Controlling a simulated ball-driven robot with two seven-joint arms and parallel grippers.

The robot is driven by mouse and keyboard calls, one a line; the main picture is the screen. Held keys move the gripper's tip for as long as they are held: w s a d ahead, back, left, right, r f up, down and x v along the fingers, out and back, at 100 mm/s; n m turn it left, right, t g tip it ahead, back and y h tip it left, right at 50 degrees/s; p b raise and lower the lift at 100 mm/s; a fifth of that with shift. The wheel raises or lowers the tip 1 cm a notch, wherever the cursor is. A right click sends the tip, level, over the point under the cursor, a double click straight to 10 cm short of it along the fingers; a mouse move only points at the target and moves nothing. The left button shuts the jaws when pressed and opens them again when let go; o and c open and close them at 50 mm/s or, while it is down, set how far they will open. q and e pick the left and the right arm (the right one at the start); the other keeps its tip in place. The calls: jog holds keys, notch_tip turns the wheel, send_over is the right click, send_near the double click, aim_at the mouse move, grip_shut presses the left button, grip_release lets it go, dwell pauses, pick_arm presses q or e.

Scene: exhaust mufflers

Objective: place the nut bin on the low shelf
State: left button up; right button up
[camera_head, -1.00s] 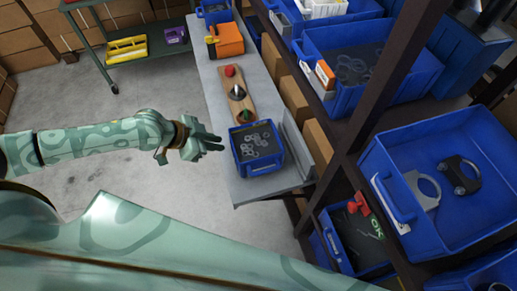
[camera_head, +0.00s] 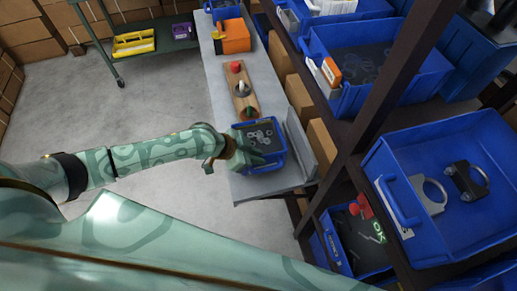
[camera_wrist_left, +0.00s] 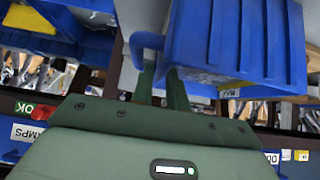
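The nut bin (camera_head: 263,168), a small blue bin with grey ring-shaped nuts inside, stands on the near end of the grey bench (camera_head: 222,110). My left gripper (camera_head: 255,158) is at its left side, overlapping its wall in the head view. In the left wrist view, a blue bin (camera_wrist_left: 235,40) with a protruding handle (camera_wrist_left: 146,41) is just beyond the fingertips (camera_wrist_left: 163,78). The fingers stand apart with a gap between them; no firm hold shows. My right gripper is out of view. A lower rack level holds a blue bin (camera_head: 334,243); the low shelf's surface is mostly hidden.
A wooden board (camera_head: 244,97) with small coloured items and an orange box (camera_head: 236,36) lie farther along the bench. The dark rack upright (camera_head: 400,70) and large blue bins (camera_head: 440,235) crowd the right. Open floor (camera_head: 160,210) lies left of the bench.

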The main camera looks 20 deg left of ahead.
aim_at(265, 157)
pick_arm(q)
jog(key=x, duration=0.4)
jog(key=shift+w+r+b, duration=0.1)
jog(key=shift+r+b, duration=0.05)
jog(key=shift+b, duration=0.15)
grip_shut()
jog(key=shift+r, duration=0.1)
